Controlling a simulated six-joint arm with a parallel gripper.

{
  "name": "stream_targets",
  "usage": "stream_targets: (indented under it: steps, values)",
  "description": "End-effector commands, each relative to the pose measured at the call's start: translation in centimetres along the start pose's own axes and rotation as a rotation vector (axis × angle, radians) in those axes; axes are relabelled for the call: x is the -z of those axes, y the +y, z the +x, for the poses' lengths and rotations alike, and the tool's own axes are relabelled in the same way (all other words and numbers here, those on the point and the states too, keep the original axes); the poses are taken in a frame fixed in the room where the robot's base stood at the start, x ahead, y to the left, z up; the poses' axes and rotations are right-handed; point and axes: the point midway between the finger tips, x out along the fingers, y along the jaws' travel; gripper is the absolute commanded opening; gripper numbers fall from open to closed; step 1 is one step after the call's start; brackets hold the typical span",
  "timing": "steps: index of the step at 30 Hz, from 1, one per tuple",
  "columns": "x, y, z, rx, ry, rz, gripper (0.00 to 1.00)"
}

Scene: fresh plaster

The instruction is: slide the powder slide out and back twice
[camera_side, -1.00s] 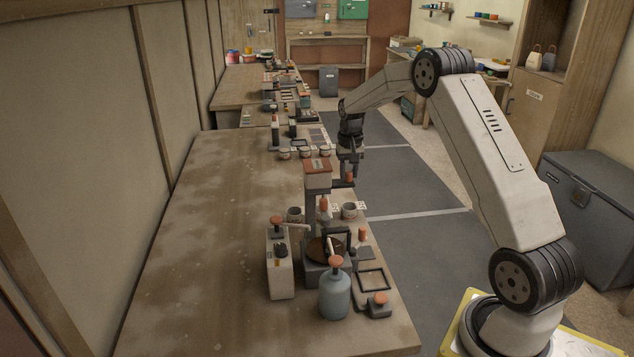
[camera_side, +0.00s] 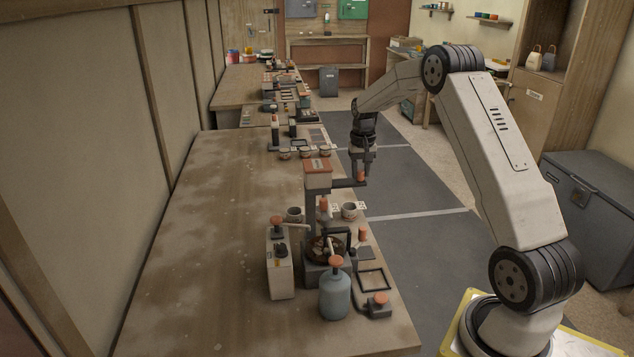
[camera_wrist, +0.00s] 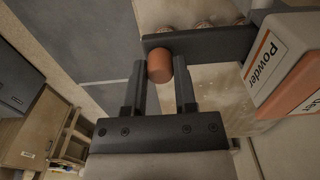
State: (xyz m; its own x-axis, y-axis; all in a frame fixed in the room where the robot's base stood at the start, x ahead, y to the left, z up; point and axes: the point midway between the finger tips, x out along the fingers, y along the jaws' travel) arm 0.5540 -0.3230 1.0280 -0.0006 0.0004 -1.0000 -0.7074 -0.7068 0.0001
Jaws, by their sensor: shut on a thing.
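The powder dispenser (camera_side: 317,176) is a pale box with an orange lid, standing on a post over the wooden table. In the wrist view it shows as a box labelled "Powder" (camera_wrist: 268,62). Its dark slide (camera_side: 343,184) sticks out to the right, past the table's edge, with an orange knob (camera_side: 361,177) at its end. The slide bar also shows in the wrist view (camera_wrist: 215,44). My gripper (camera_wrist: 160,75) is shut on the orange knob, with one finger on each side of it. Below the dispenser, a dark round bowl (camera_side: 317,257) holds brown and pale material.
A blue-grey pump bottle (camera_side: 335,296) and a white pump box (camera_side: 280,272) stand at the front near the bowl. Small cups (camera_side: 325,153) stand in a row behind the dispenser. The table's left side is clear.

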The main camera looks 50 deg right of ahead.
Motion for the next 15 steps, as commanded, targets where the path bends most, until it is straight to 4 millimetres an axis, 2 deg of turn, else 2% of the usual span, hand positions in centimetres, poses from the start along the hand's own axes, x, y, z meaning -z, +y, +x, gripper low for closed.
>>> stream_targets:
  steps: [15]
  values:
    - [0.09,-0.43,-0.12,0.001,0.004,-0.001,0.02]
